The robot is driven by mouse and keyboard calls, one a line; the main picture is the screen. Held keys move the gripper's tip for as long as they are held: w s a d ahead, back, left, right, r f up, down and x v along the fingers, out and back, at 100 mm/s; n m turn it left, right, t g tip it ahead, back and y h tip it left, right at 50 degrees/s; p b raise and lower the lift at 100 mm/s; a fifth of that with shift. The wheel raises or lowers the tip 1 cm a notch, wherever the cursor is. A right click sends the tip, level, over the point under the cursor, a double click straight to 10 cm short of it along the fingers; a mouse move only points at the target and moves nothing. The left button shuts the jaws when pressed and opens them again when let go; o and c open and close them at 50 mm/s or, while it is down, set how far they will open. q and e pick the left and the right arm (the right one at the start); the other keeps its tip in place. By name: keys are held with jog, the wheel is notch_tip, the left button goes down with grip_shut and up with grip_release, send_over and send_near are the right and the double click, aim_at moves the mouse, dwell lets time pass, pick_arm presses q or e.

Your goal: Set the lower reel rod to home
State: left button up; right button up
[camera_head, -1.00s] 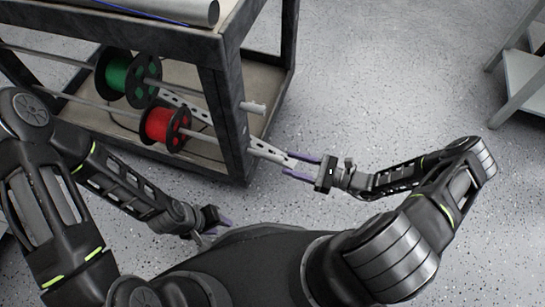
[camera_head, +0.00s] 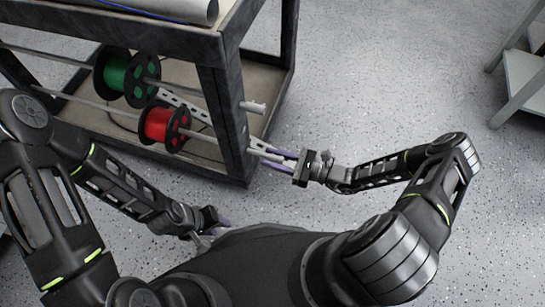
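The lower reel rod (camera_head: 203,137) is a light metal rod that carries the red reel (camera_head: 158,125). Its end comes out past the cart's dark corner post. My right gripper (camera_head: 282,160) is at this protruding end, with its purple fingers along the rod tip; whether they press on it is too small to tell. The upper rod (camera_head: 200,92) carries the green reel (camera_head: 117,75) and its end sticks out above. My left gripper (camera_head: 220,228) is low in front of the cart, away from the rods; its finger gap is hard to make out.
The dark-framed cart (camera_head: 228,120) has a lower shelf and a grey cylinder (camera_head: 190,8) on top. A grey metal stand (camera_head: 525,80) is at the right edge. The speckled floor (camera_head: 385,70) between them is clear.

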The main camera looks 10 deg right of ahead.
grip_shut()
dwell(1.0)
